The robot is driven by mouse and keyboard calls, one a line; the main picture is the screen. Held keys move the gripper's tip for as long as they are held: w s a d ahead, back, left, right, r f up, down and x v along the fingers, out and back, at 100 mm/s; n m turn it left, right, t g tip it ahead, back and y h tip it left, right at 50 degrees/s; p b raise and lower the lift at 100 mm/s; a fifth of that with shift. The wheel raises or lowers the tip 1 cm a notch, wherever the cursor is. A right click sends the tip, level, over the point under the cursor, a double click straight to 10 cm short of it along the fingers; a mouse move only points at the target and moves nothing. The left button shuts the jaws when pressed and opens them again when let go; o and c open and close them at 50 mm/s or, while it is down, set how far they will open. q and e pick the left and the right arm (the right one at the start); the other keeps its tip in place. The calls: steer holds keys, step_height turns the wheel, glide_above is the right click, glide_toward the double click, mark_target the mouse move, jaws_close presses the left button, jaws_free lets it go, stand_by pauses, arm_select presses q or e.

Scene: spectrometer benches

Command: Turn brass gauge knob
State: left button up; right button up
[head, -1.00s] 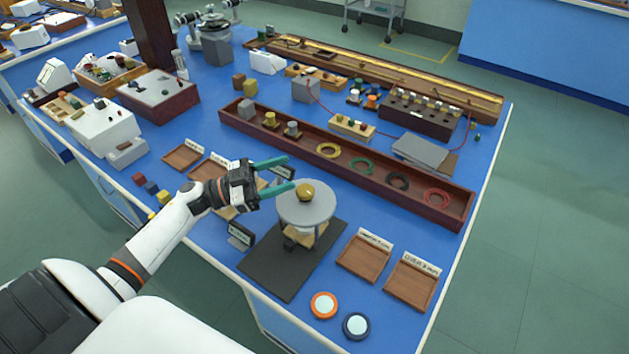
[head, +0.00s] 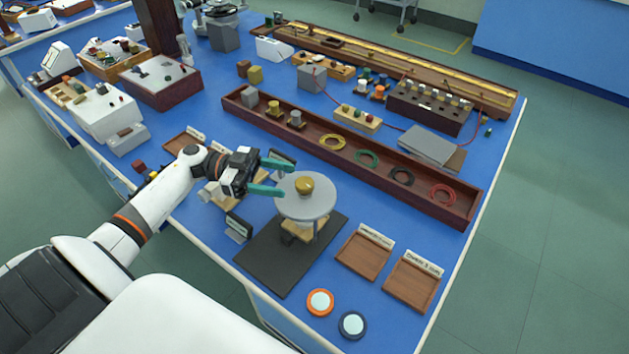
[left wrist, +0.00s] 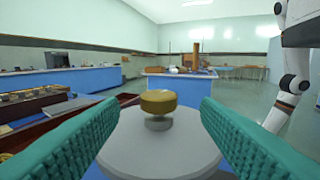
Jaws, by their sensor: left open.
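The brass knob (head: 305,185) stands upright on the round grey disc (head: 306,208) of the gauge, above a dark mat. My left gripper (head: 284,175) is open at the left edge of the disc, its teal fingers pointing right toward the knob. In the left wrist view the knob (left wrist: 158,102) sits centred between the two fingers (left wrist: 158,128) and a little ahead of them, with a clear gap on both sides. Nothing is held. My right gripper is not in view.
Wooden trays (head: 362,257) with labels lie right of the dark mat (head: 262,262). A small black display (head: 238,226) stands close under the left gripper. A long dark-red box (head: 450,211) with coloured rings lies behind the gauge. Two round discs (head: 320,302) lie at the front edge.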

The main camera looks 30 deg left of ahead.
mark_target(310, 183)
arm_select(q)
steer(key=p+x, duration=0.1)
steer(key=x, duration=0.6)
steer(key=shift+d, duration=0.15)
steer(key=shift+w+d+p, duration=0.2)
steer(key=shift+d+p, duration=0.1)
steer(key=shift+d, duration=0.05)
steer(key=shift+f, duration=0.1)
